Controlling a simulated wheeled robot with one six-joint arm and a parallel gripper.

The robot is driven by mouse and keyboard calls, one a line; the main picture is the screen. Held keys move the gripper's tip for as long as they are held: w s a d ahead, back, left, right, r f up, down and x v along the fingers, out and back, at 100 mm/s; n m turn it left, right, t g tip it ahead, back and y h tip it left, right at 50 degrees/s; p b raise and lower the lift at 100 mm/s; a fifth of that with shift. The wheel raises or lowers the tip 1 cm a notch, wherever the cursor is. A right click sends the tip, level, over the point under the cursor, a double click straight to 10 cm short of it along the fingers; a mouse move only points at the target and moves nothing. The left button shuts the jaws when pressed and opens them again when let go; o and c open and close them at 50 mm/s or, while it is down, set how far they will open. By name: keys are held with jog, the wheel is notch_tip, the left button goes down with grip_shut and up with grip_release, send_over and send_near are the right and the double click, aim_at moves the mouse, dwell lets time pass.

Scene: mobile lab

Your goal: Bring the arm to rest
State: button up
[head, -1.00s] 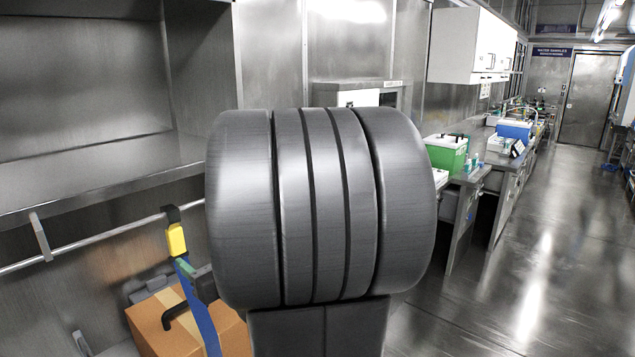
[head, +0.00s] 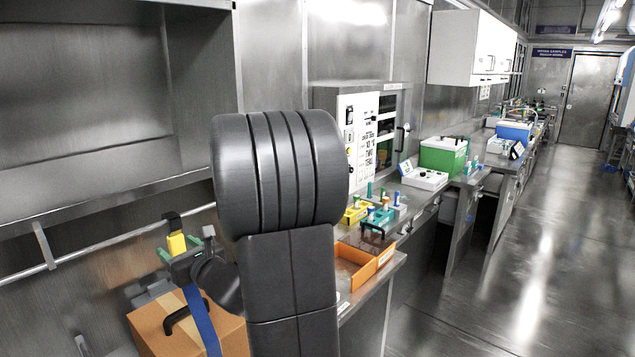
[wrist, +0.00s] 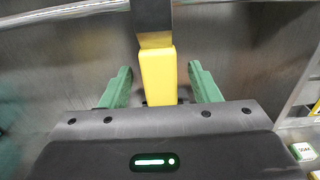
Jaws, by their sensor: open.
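My gripper (head: 186,246) is at the wall rail on the left in the head view. Its green fingers are apart, one on each side of a yellow block (head: 177,244). In the wrist view the yellow block (wrist: 158,75) stands between the open fingers of my gripper (wrist: 160,70), with a visible gap on both sides. A dark strap piece (head: 172,222) joins the block's top to the rail. My arm's large dark joint fills the middle of the head view.
A cardboard box (head: 150,322) with a blue strap (head: 203,322) is below the rail. The metal rail (head: 100,246) runs along the wall under a steel shelf. An orange tray (head: 372,268) and small coloured racks (head: 380,217) are on the counter right of my arm. The floor at right is clear.

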jog(key=shift+w+a+r+p, duration=0.15)
jog(key=shift+a+r+p, duration=0.05)
jog(key=shift+r+p, duration=0.25)
jog(key=shift+w+a+r+p, duration=0.15)
jog(key=shift+r+p, duration=0.15)
jog(key=shift+p, duration=0.2)
jog(key=b+v, duration=0.2)
jog(key=v, duration=0.8)
jog(key=w+d+f+m+t+h+b, duration=0.2)
jog(key=w+d+f, duration=0.5)
jog(key=d+f, duration=0.1)
jog(key=w+d+f+m+t+h+b, duration=0.2)
jog(key=w+d+f, duration=0.5)
jog(key=f, duration=0.4)
jog(key=shift+d+m+h+b, duration=0.3)
jog(key=shift+d+h+b, duration=0.25)
jog(key=shift+b, duration=0.3)
jog(key=shift+s+a, duration=0.1)
jog(key=shift+s, duration=0.05)
